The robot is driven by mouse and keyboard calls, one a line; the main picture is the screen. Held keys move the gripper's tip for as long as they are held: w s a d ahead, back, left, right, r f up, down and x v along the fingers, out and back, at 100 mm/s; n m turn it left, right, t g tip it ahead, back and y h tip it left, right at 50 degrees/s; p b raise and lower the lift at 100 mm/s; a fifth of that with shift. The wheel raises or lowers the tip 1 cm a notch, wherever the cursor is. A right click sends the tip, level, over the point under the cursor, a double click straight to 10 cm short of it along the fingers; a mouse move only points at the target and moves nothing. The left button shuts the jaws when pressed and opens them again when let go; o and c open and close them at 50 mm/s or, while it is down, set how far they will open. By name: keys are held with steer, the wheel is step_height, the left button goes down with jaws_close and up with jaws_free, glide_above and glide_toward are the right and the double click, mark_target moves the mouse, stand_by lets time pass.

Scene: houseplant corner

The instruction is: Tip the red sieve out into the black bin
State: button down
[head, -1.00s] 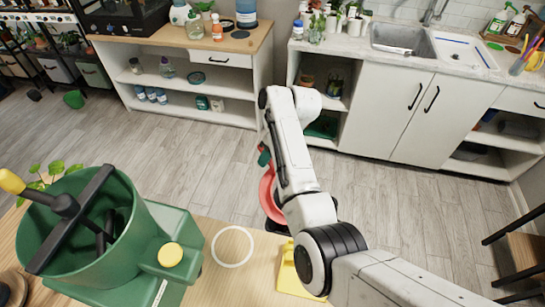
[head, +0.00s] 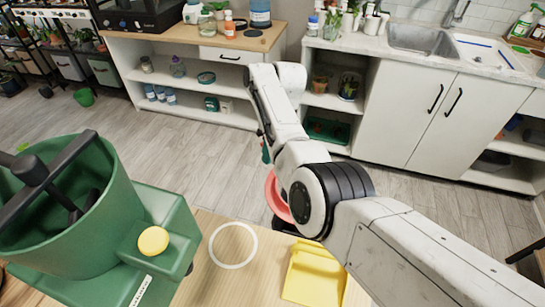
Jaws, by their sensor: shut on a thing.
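The red sieve (head: 275,198) shows only as a curved strip of rim beside my arm, just past the far edge of the wooden table. Most of it is hidden behind my arm. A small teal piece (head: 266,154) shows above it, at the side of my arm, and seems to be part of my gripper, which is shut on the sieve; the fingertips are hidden. A dark shape (head: 282,227) lies just below the sieve, at the table's edge. It may be the black bin, but too little shows to tell. What is in the sieve cannot be seen.
A green drum machine (head: 70,220) with a black crossbar and yellow knob fills the left of the wooden table (head: 205,280). A white ring (head: 233,226) and a yellow pan (head: 315,272) lie to its right. Floor is clear before the white cabinets (head: 400,115).

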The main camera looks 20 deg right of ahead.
steer(key=shift+w+f+g+b, duration=0.15)
steer(key=shift+f+g+b, duration=0.5)
steer(key=shift+b, duration=1.55)
steer(key=f+b, duration=0.1)
steer(key=b, duration=0.1)
steer(key=shift+b, duration=0.35)
steer(key=a+b, duration=0.1)
steer(key=b, duration=0.4)
steer(key=shift+w+f+h, duration=0.3)
steer(key=shift+w+f, duration=0.05)
steer(key=shift+f, duration=0.05)
steer(key=shift+f+g+b, duration=0.1)
steer(key=shift+g+b, duration=0.15)
steer(key=shift+b, duration=0.45)
steer(key=b, duration=0.2)
steer(key=shift+d+f+b, duration=0.1)
steer(key=shift+f+b, duration=0.1)
steer(key=shift+b, duration=0.15)
